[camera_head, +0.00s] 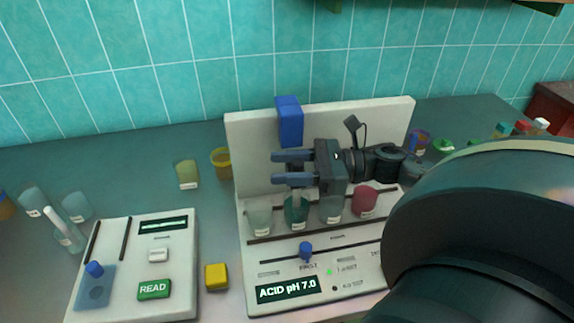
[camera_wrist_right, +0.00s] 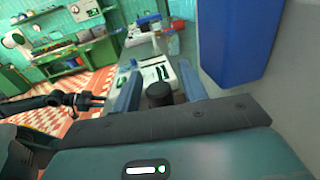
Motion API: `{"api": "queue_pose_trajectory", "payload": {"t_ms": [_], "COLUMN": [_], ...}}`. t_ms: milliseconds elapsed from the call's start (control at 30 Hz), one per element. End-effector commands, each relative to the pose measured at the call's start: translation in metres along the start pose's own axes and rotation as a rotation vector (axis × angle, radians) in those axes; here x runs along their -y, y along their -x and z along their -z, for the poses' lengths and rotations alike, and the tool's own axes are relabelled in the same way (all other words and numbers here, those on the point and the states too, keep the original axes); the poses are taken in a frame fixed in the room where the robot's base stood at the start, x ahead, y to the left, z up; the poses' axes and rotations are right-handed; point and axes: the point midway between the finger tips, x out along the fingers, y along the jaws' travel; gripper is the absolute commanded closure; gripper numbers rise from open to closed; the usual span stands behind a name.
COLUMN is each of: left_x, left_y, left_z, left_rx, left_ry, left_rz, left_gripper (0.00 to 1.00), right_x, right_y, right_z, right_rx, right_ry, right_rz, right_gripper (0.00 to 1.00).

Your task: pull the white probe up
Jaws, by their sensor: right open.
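A thin white rod (camera_head: 60,222), which looks like the white probe, leans in a glass beaker at the left in the head view. My right gripper (camera_head: 276,167) is open, pointing left, well to the right of that rod. It is in front of the white back panel, above a row of beakers. In the right wrist view its two blue-grey fingers (camera_wrist_right: 158,88) are apart, with a dark cylinder between or behind them. A dark arm with two prongs, seemingly my left gripper (camera_wrist_right: 96,102), shows small at the left there; its opening is unclear.
A blue block (camera_head: 289,122) on the white back panel (camera_head: 375,116) is just above my right gripper. A green beaker (camera_head: 296,212) stands below it. A white READ device (camera_head: 180,250) and a yellow block (camera_head: 216,277) are to the left. My arm hides the right side.

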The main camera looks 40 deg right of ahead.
Motion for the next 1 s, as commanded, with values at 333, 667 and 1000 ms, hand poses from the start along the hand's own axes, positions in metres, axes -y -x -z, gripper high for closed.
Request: {"api": "queue_pose_trajectory", "payload": {"t_ms": [333, 667, 1000], "left_x": [0.0002, 0.0000, -0.0003], "left_y": [0.0001, 0.0002, -0.0023], "left_z": [0.0012, 0.0015, -0.0015], "left_rx": [-0.003, -0.003, -0.006], "left_ry": [0.000, 0.001, 0.001], "left_rz": [0.000, 0.000, -0.001], "left_gripper": [0.64, 0.64, 0.64], "right_x": [0.0000, -0.0001, 0.0062], "right_y": [0.0003, 0.0004, -0.0048], "right_z": [0.0000, 0.0001, -0.0035], "right_rx": [0.000, 0.000, 0.001], "right_ry": [0.000, 0.000, 0.005], "right_rz": [0.000, 0.000, -0.003], "right_gripper": [0.81, 1.00, 1.00]}}
